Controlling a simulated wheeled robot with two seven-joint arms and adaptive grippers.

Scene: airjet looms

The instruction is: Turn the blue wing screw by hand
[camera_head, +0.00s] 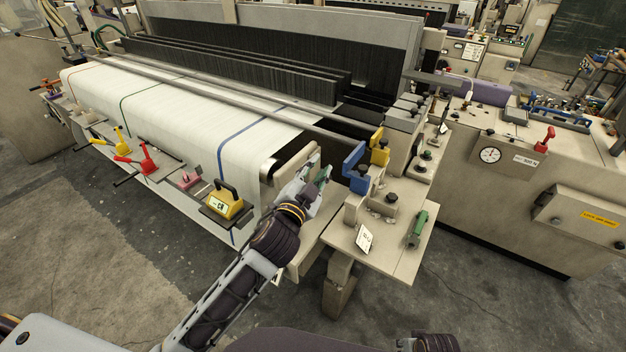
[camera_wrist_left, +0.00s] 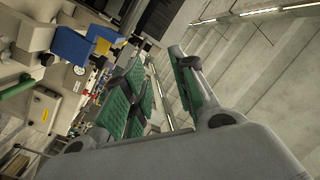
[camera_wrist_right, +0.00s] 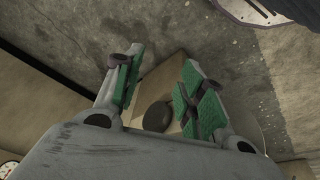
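A blue L-shaped part (camera_head: 354,170) stands on the beige bracket at the loom's near right end, with a dark knob below it; I cannot tell whether it is the wing screw. The blue part also shows at the upper left of the left wrist view (camera_wrist_left: 76,47). My left gripper (camera_head: 321,183) is just left of it in the head view, apart from it. Its green-padded fingers (camera_wrist_left: 158,92) are open and empty.
A yellow part (camera_head: 380,147) stands behind the blue one. A green-handled tool (camera_head: 417,230) and a white tag (camera_head: 364,238) are on the bracket table (camera_head: 395,262). A yellow device (camera_head: 225,203) sits at the cloth's front.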

